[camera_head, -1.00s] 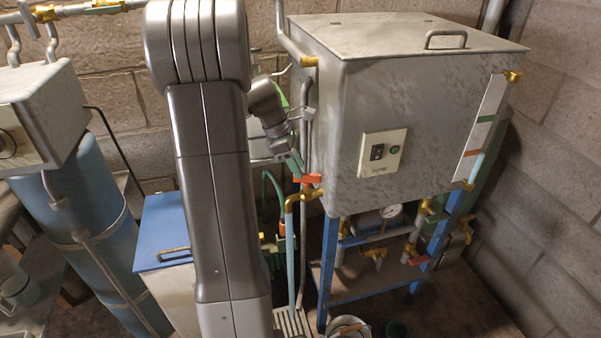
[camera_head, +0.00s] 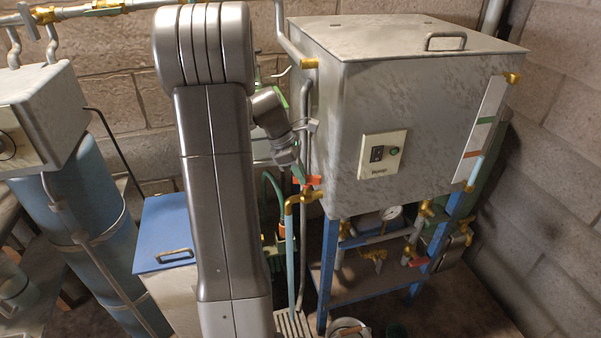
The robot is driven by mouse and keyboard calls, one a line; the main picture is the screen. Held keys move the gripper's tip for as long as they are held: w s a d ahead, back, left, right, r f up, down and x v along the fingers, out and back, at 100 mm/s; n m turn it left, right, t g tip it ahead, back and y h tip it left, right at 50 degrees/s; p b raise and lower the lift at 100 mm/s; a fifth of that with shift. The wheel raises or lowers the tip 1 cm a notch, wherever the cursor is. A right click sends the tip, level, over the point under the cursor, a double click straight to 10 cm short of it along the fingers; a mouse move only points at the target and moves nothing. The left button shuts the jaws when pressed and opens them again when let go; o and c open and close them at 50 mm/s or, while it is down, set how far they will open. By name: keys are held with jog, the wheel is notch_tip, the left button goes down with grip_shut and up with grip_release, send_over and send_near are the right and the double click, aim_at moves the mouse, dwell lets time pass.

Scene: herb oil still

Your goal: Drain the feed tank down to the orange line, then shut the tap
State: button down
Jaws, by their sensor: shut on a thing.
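The feed tank (camera_head: 430,120) is the large grey metal box on a blue frame at the right. The brass tap (camera_head: 301,197) has a red-orange handle (camera_head: 313,181). A pale blue column, apparently liquid, hangs below its spout (camera_head: 290,245). My gripper (camera_head: 299,175) is at the tap, shut on the handle; my arm partly hides the area to its left.
A floor grate (camera_head: 294,323) and a pale bucket (camera_head: 347,328) lie below the tap. A switch panel (camera_head: 383,153) is on the tank front. A blue-lidded box (camera_head: 168,232) stands left of my arm.

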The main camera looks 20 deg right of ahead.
jog(key=shift+w+d+r+m+g+p, duration=0.15)
jog(key=shift+m+g+p, duration=0.25)
jog(key=shift+m+p, duration=0.6)
jog(key=shift+w+m+g+y+p, duration=0.15)
jog(key=shift+m+g+y+p, duration=0.25)
jog(key=shift+m+p, duration=0.75)
jog(key=shift+w+d+m+g+y+p, duration=0.15)
jog(key=shift+m+y+p, duration=0.25)
jog(key=shift+m+p, duration=0.45)
jog(key=shift+w+d+m+g+y+p, duration=0.15)
jog(key=shift+m+y+p, duration=0.25)
jog(key=shift+m, duration=0.7)
jog(key=shift+s, duration=0.1)
jog(key=c, duration=1.5)
grip_release()
jog(key=shift+o, duration=0.2)
jog(key=v, duration=1.3)
jog(key=shift+r, duration=0.2)
